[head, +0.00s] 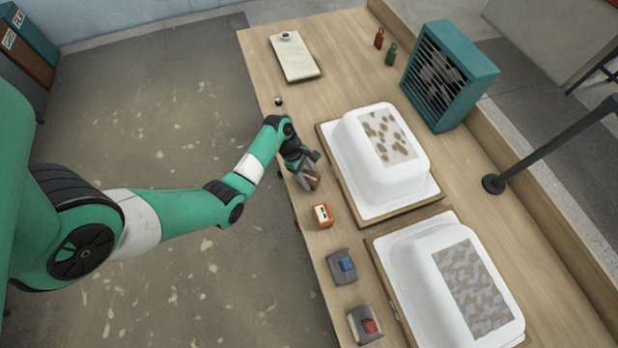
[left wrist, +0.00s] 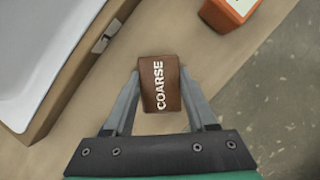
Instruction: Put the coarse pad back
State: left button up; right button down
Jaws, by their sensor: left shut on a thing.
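The coarse pad is a brown block marked COARSE (left wrist: 160,98). It sits between the two fingers of my left gripper (left wrist: 160,76) in the left wrist view, and the fingers are shut on its sides. In the head view the left gripper (head: 307,169) is at the table's left edge, beside the upper bathtub shell (head: 378,183), with the brown pad (head: 313,180) partly hidden by it. I cannot tell whether the pad touches the table. My right gripper is not in view.
An orange block (head: 322,214) lies just below the gripper. Grey holders with a blue piece (head: 342,266) and a red piece (head: 365,325) follow along the edge. A second shell (head: 425,295) stands lower right. A teal fan box (head: 450,75) stands at the back.

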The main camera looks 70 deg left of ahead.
pick_arm(q)
jog(key=shift+f, duration=0.35)
jog(key=shift+r, duration=0.1)
jog(key=o, duration=1.3)
jog(key=shift+r, duration=0.1)
jog(key=p+v, duration=0.4)
jog(key=v, duration=0.8)
jog(key=shift+d, duration=0.1)
